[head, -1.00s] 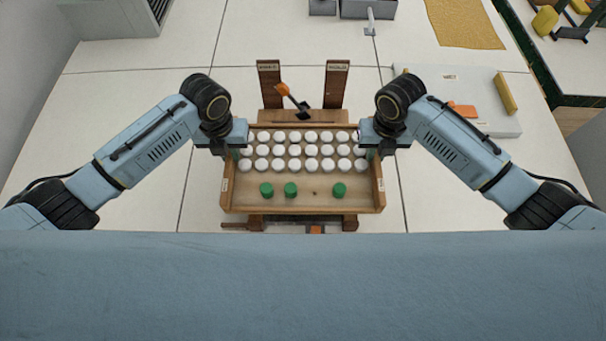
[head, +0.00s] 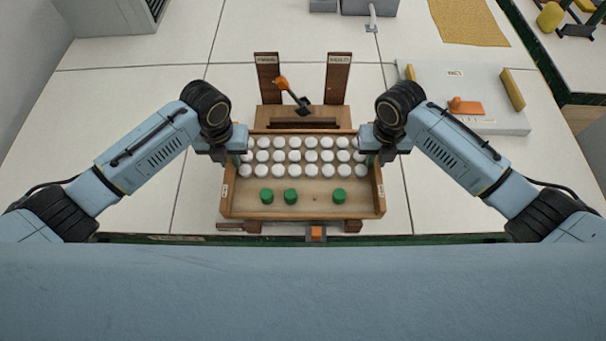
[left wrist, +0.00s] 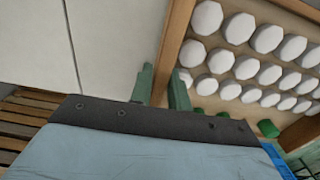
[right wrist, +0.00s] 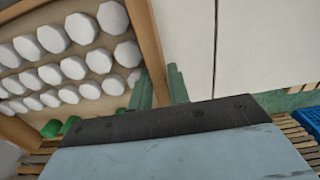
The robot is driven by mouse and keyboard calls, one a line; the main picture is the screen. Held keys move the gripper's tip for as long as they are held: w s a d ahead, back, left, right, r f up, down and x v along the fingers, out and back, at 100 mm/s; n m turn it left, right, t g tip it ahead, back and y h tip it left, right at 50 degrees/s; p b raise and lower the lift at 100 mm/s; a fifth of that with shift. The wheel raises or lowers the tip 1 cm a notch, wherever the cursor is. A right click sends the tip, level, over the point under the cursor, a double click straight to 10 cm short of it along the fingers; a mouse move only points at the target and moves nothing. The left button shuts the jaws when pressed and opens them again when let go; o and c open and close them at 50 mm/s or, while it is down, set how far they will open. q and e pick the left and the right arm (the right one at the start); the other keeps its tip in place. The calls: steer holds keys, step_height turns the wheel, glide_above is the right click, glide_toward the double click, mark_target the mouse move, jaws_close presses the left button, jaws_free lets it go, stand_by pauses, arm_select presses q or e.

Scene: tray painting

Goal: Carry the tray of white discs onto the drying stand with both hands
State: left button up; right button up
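The wooden tray (head: 300,213) holds rows of white discs (head: 295,156) and three green discs (head: 291,196) near its front edge. It sits level in the head view, over part of a brown wooden frame. My left gripper (head: 237,158) is at the tray's left wall; in the left wrist view its fingers (left wrist: 161,88) straddle that wall. My right gripper (head: 371,159) is at the right wall, and in the right wrist view its fingers (right wrist: 159,88) straddle that wall. Both look shut on the walls. I cannot tell for certain which fixture is the drying stand.
Behind the tray stand two labelled wooden posts (head: 338,80) with a black-and-orange lever piece (head: 293,93). At right is a grey platform (head: 495,118) with yellow side bars (head: 512,90) and an orange block (head: 466,106). A yellow mat (head: 467,22) lies at the back. The white table is otherwise mostly clear.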

arm_select(q)
steer(key=o, duration=0.3)
steer(key=shift+r, duration=0.1)
arm_select(e)
steer(key=o, duration=0.3)
steer(key=shift+r, duration=0.1)
arm_select(q)
steer(key=shift+o, duration=0.2)
arm_select(e)
steer(key=shift+o, duration=0.2)
steer(key=shift+r, duration=0.2)
arm_select(q)
step_height(320, 180, up, 12)
arm_select(e)
step_height(320, 180, up, 12)
steer(key=shift+f, duration=0.2)
